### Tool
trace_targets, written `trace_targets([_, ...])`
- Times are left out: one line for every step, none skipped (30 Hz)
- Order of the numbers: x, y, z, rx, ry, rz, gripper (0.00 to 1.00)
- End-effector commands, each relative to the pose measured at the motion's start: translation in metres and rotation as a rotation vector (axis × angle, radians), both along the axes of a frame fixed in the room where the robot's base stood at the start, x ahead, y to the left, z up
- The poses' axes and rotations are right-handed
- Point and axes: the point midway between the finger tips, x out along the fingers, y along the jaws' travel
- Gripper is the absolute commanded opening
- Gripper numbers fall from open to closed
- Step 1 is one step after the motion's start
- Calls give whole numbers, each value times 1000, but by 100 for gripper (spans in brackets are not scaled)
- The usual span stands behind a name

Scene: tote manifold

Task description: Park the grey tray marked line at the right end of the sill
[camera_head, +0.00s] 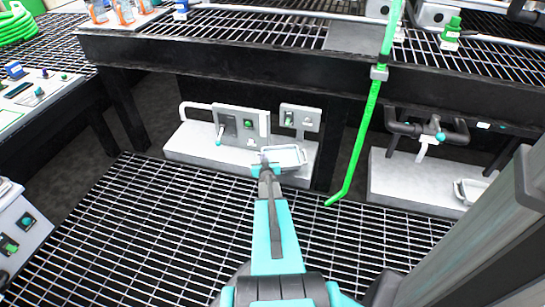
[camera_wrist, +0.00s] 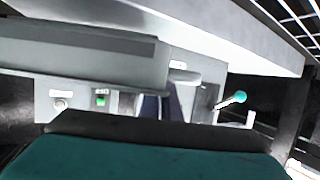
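A light grey tray (camera_head: 291,154) is at the tip of my gripper (camera_head: 264,164), over the right part of the left grey sill (camera_head: 190,148). Whether it rests on the sill or is held just above it, I cannot tell. No mark on it is readable. In the wrist view, a long grey body, apparently the tray (camera_wrist: 80,65), fills the upper left, close to the camera. My gripper is at the tray's near left edge; its fingertips are hidden or too small to make out. A second pale tray (camera_head: 464,193) sits on the right sill (camera_head: 395,182).
A grey panel (camera_head: 232,125) with a green button and a teal-tipped lever (camera_head: 219,134) stands behind the sill. A smaller grey box (camera_head: 300,117) is beside it. A green pipe (camera_head: 362,135) hangs to the right of the tray. A dark beam (camera_head: 250,60) runs above.

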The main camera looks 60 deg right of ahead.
Motion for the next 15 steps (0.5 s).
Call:
trace_targets([1,-10,0,-6,-1,0,0])
trace_targets([1,-13,0,-5,-2,0,0])
trace_targets([0,-18,-1,-5,0,0,0])
trace_targets([1,-22,-1,-5,0,0,0])
trace_targets([1,-26,-1,-5,0,0,0])
trace_targets([1,-31,-2,-5,0,0,0])
trace_targets([0,-35,-3,-5,0,0,0])
trace_targets([0,-39,-3,-4,0,0,0])
trace_targets([0,-43,-3,-4,0,0,0])
trace_targets([0,-46,-4,-4,0,0,0])
trace_targets([0,-49,-4,-4,0,0,0])
trace_targets([0,-52,-4,-4,0,1,0])
trace_targets([0,-54,-4,-3,0,1,0])
trace_targets([0,-55,-4,-4,0,1,0])
trace_targets([0,-57,-4,-4,0,2,0])
